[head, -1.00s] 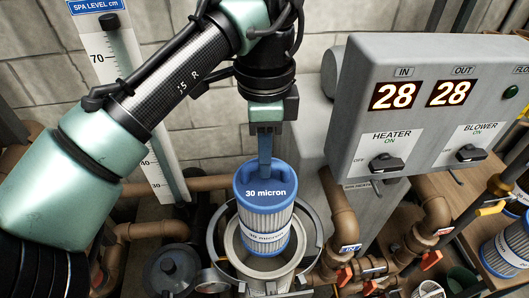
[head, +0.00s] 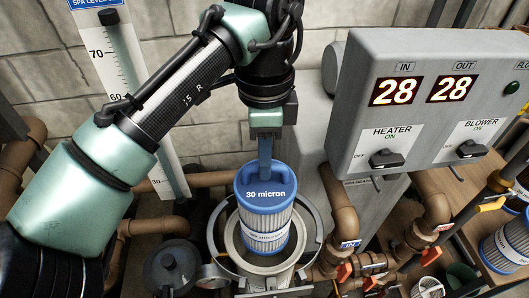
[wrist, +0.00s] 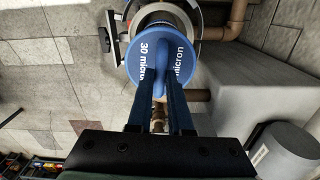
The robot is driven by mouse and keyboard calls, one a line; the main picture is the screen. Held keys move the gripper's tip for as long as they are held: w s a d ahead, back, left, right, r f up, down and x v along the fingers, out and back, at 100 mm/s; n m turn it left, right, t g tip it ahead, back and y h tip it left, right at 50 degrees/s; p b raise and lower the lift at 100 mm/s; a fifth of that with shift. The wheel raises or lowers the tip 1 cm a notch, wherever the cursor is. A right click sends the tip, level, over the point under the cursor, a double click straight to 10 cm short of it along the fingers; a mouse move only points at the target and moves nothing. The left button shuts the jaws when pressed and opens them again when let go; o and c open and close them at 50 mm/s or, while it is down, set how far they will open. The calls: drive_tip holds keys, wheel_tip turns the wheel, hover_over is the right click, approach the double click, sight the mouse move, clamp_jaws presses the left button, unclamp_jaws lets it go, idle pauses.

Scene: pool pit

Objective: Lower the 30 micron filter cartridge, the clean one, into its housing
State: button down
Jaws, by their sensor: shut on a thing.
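The 30 micron filter cartridge (head: 265,215) is white and pleated with a blue top cap and a label band. It hangs upright from my gripper (head: 265,158), which is shut on the cap's handle. The open round housing (head: 228,256) has a pale rim inside a grey clamp ring. The cartridge appears over the housing's mouth, with its lower end within the rim in the head view; how deep it is cannot be told. In the wrist view, my gripper (wrist: 160,100) reaches to the blue cap (wrist: 150,62), which hides most of the housing.
A grey control box (head: 430,110) with heater and blower switches stands at the right. Brown pipes (head: 345,215) with red-handled valves run beside the housing. A dark round lid (head: 172,268) is at its left.

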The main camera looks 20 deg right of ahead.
drive_tip(key=shift+f+b, duration=5.85)
drive_tip(key=shift+f, duration=5.4)
drive_tip(key=shift+f+b, duration=0.7)
drive_tip(key=shift+f, duration=0.6)
drive_tip(key=c, duration=0.8)
unclamp_jaws()
drive_tip(key=shift+o, duration=0.4)
drive_tip(key=shift+p, duration=0.35)
